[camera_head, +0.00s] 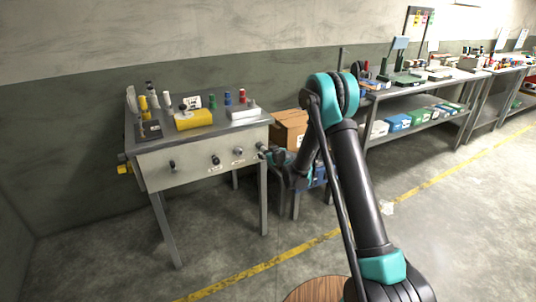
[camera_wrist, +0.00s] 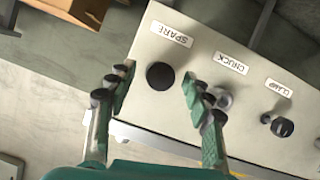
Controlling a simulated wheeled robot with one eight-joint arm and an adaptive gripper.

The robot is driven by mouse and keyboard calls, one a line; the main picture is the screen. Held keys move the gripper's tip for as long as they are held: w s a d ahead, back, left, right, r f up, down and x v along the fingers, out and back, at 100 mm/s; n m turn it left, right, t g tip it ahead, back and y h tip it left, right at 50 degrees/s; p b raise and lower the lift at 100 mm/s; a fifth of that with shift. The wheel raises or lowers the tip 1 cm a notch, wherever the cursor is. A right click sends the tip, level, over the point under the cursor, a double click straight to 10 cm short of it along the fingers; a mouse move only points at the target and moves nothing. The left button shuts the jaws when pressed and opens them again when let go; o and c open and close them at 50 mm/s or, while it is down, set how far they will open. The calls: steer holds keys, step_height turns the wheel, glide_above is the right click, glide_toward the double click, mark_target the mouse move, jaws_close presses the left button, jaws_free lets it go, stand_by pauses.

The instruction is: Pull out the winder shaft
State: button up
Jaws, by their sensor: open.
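A row of knobs and shaft ends sticks out of the grey bench's front panel (camera_head: 195,166). None in view is labelled as the winder shaft. The leftmost black one (camera_head: 172,166) has a label too small to read. In the wrist view I see a black round SPARE knob (camera_wrist: 160,76), a silver CHUCK knob (camera_wrist: 221,98) and a dark CLAMP knob (camera_wrist: 282,126). My gripper (camera_wrist: 156,77) is open and empty. The SPARE knob shows between its fingertips, and one finger partly covers the CHUCK knob. In the head view my gripper (camera_head: 274,156) is near the panel's right end.
The bench top holds a yellow block (camera_head: 193,119), a pale block (camera_head: 237,112) and several spools. A cardboard box (camera_head: 290,128) stands right of the bench, behind my arm. A long shelved workbench (camera_head: 425,92) runs along the wall to the right. The floor in front is open.

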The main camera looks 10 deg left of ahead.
jaws_close()
steer(key=shift+s+d, duration=0.3)
steer(key=shift+s, duration=0.15)
stand_by(0.8)
steer(key=shift+s+d, duration=0.6)
steer(key=shift+s, duration=0.3)
steer(key=shift+s+d, duration=0.6)
steer(key=shift+s, duration=0.3)
steer(key=shift+s+d, duration=0.45)
steer(key=shift+s, duration=0.2)
steer(key=shift+s+d, duration=0.4)
steer(key=shift+s, duration=0.2)
